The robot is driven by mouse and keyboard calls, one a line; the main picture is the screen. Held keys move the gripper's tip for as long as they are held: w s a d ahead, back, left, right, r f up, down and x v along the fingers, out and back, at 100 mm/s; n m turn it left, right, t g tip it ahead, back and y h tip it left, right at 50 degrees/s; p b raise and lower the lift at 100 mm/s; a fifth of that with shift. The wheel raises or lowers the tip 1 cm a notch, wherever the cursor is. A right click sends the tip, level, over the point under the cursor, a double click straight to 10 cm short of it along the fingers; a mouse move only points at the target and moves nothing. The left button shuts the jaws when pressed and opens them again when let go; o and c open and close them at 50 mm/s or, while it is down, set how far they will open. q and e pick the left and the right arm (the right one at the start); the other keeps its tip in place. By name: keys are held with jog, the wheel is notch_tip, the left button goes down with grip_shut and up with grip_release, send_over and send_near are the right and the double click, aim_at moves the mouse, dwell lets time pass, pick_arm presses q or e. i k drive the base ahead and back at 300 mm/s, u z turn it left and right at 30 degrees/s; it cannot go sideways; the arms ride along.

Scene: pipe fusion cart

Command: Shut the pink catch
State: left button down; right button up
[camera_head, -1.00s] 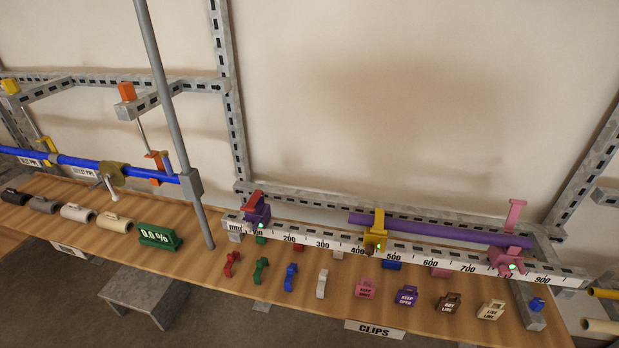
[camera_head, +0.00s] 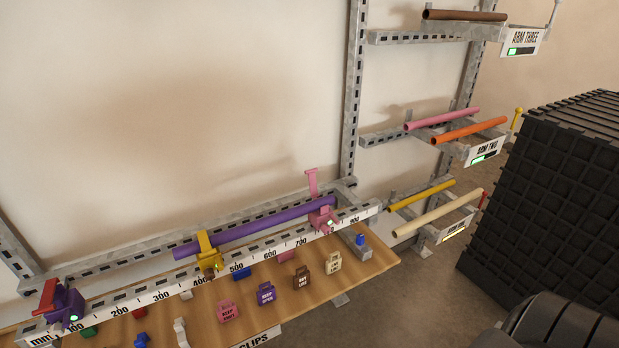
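The pink catch (camera_head: 322,217) sits near the right end of the white ruler rail, around the 800 mark. Its pink lever (camera_head: 312,184) stands up above the purple pipe (camera_head: 262,227), so the catch looks open. A small green light shows on its front. The purple pipe runs from the pink catch leftward through the yellow catch (camera_head: 205,245), whose arm lies over the pipe. A purple catch with a red lever (camera_head: 63,302) sits at the rail's left end. Neither of my grippers is in view.
Pink, purple, brown and cream tags (camera_head: 266,293) lie on the wooden bench in front of the rail. Racks with pipes (camera_head: 441,118) stand at the right. A black ribbed crate stack (camera_head: 552,170) fills the far right. Floor shows between bench and crates.

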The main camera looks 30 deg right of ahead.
aim_at(312, 184)
jog(key=u, duration=1.45)
jog(key=k, duration=0.85)
jog(key=z, duration=1.65)
